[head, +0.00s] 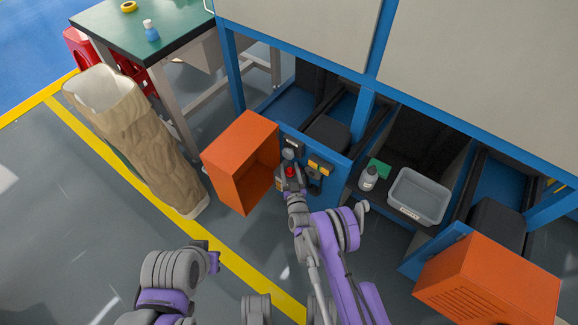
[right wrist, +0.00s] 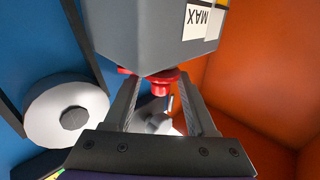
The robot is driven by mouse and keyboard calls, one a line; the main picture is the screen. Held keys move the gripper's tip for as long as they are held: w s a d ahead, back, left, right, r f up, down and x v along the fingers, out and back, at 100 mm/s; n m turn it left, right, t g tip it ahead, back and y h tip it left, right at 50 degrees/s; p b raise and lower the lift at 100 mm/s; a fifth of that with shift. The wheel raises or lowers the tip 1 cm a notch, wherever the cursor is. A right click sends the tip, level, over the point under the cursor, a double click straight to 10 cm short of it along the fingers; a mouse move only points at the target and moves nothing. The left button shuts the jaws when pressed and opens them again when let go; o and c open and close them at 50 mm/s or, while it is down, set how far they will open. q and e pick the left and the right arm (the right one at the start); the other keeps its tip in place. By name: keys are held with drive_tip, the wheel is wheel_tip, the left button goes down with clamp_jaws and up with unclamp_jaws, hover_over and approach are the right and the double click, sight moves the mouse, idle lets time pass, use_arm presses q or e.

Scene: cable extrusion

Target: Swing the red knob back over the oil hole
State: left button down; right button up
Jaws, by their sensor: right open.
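The red knob (head: 291,172) is on the dark fitting at the front of the blue machine frame, beside the open orange door. In the right wrist view the red knob (right wrist: 162,80) sits against a grey housing (right wrist: 160,35) with a MAX label. My right gripper (right wrist: 161,108) is open, its two fingers on either side below the knob in that view, with a visible gap. In the head view my right gripper (head: 294,190) is at the fitting and partly covers it. I cannot make out the oil hole.
The orange door (head: 226,171) stands close left of my right gripper. A grey bin (head: 420,196) and a bottle (head: 368,178) are on the shelf at right. A second orange box (head: 490,287) is at lower right. A brown sack-like column (head: 140,140) stands left.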

drive_tip(key=shift+s, duration=0.1)
drive_tip(key=shift+c, duration=0.9)
clamp_jaws()
drive_tip(key=shift+w+a+m+h+b, duration=0.1)
drive_tip(key=shift+w+m+h+b, duration=0.1)
drive_tip(key=shift+m+h+b, duration=0.3)
drive_tip(key=h+b, duration=0.1)
drive_tip(key=m+h+b, duration=0.1)
drive_tip(key=b, duration=0.1)
drive_tip(key=shift+w+a+f+h, duration=0.1)
drive_tip(key=shift+w+f+h, duration=0.05)
drive_tip(key=shift+w+h, duration=0.15)
drive_tip(key=shift+m+h+b, duration=0.3)
drive_tip(key=shift+r, duration=0.2)
